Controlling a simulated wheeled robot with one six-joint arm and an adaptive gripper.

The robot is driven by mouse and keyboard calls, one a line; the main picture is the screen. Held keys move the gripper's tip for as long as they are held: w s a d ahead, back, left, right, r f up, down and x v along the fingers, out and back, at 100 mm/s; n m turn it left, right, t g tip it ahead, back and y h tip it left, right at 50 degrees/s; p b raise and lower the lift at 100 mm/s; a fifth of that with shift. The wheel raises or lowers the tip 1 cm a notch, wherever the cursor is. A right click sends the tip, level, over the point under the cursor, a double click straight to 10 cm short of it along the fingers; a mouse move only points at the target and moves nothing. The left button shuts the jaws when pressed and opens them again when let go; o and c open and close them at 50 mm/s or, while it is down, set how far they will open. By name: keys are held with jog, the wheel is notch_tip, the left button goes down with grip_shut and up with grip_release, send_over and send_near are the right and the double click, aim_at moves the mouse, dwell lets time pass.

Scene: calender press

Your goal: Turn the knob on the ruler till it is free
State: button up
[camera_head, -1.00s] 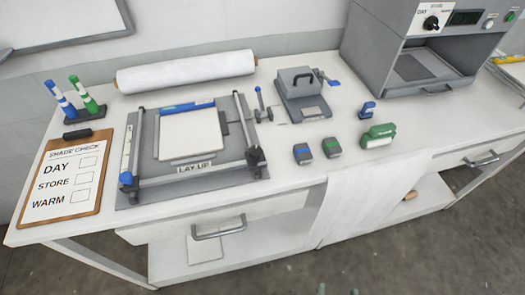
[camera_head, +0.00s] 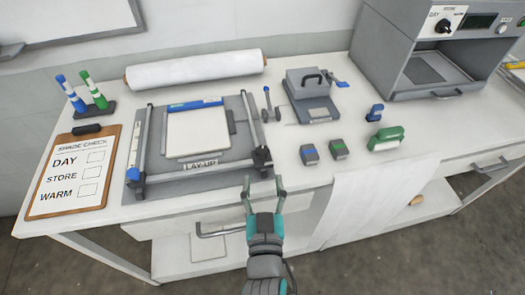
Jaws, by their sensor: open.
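The lay-up board (camera_head: 232,170) lies on the bench with rails along its left and right sides. A grey bar (camera_head: 195,174), which looks like the ruler, spans its front between the rails. I cannot tell whether the knob is tight or loose. My gripper (camera_head: 263,187) is open and empty. It appears over the bench's front edge, just below the bar's right end and well right of the blue knob.
A clipboard (camera_head: 75,172) lies left of the board and a white roll (camera_head: 195,69) behind it. Blue and green blocks (camera_head: 310,154) lie right of it. A drawer handle (camera_head: 214,231) juts out below. A white cloth (camera_head: 365,205) hangs over the front edge.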

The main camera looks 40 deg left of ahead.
aim_at(263, 158)
jog(key=x, duration=0.9)
jog(key=shift+w, duration=0.15)
jog(key=shift+c, duration=0.3)
grip_shut()
